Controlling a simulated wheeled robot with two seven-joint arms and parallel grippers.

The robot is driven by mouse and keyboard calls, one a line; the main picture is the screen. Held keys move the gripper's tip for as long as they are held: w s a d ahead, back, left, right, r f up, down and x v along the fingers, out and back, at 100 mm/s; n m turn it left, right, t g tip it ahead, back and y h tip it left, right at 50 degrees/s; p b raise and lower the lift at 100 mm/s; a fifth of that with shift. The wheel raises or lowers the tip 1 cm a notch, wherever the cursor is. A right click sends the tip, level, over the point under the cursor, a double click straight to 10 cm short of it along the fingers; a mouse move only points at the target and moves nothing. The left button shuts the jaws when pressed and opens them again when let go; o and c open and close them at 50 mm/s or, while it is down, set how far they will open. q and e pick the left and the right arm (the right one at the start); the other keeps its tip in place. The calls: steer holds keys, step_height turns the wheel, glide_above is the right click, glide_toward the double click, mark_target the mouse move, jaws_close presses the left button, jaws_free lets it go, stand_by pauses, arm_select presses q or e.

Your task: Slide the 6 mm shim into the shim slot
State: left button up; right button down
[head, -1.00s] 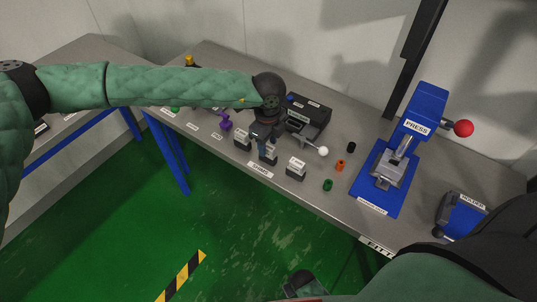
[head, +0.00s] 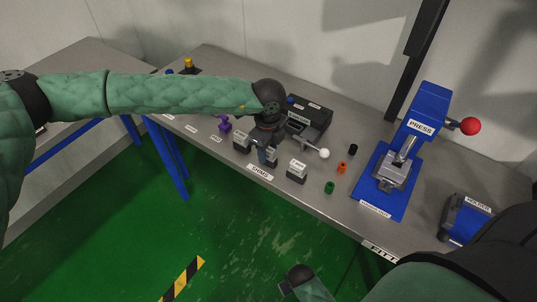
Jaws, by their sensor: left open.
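Small dark shim holders with pale labels stand along the table's front edge by a sign that seems to read SHIMS (head: 260,172). The left holder (head: 242,144) and right holder (head: 297,172) show clearly; the middle one is partly covered by my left gripper (head: 263,156). That gripper points down, open, with its fingers at the middle holder. I cannot tell which shim is the 6 mm one, nor whether the fingers touch it. I cannot make out the shim slot. My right gripper (head: 290,284) hangs low over the floor, before the table; its jaws are unclear.
A dark device (head: 308,117) with a white-knobbed lever stands behind the shims. Black, orange (head: 342,168) and green (head: 329,187) small parts lie to its right. A blue press (head: 402,150) and a blue holder (head: 467,217) stand further right. A purple part (head: 225,125) is at left.

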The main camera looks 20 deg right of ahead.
mark_target(268, 149)
arm_select(q)
jaws_close()
steer(key=shift+r, duration=0.75)
steer(key=shift+r, duration=1.35)
steer(key=shift+r+b, duration=0.6)
steer(key=shift+r, duration=1.4)
steer(key=shift+r, duration=0.1)
